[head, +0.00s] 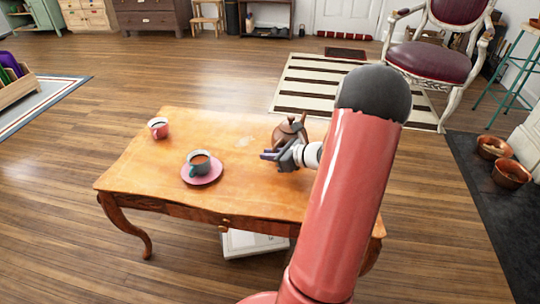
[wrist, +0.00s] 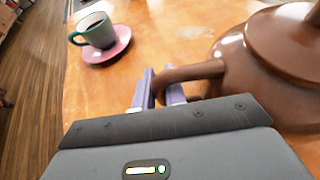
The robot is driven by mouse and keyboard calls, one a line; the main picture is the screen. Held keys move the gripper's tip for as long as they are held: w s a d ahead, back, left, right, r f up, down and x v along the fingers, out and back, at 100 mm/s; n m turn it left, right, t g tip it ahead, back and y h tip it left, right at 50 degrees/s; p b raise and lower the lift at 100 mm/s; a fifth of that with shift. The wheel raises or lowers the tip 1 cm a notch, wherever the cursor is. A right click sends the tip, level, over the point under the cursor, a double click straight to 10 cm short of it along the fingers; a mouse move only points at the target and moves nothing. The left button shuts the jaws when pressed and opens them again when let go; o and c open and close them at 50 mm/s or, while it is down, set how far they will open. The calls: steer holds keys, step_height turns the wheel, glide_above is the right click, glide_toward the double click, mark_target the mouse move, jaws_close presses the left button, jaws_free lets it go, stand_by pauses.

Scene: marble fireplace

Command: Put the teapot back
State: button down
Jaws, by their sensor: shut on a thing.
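The brown teapot (head: 290,130) is at the right part of the wooden table (head: 150,160), and its lid with a knob shows on top. In the wrist view the teapot (wrist: 265,75) fills the right side, with its curved handle or spout reaching left between my fingers. My gripper (head: 272,155) is shut on this part of the teapot; the fingertips show in the wrist view (wrist: 160,88). The teapot looks upright. I cannot tell whether its base touches the table.
A green cup (head: 198,163) of dark drink stands on a pink saucer (head: 215,174) left of the teapot. A red and white cup (head: 158,128) stands near the table's far left corner. The table between them is mostly clear. A white box (head: 252,243) lies under the table.

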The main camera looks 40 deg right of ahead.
steer(key=c, duration=1.9)
jaws_free()
steer(key=shift+f, duration=0.1)
steer(key=o, duration=0.4)
steer(key=shift+o, duration=0.2)
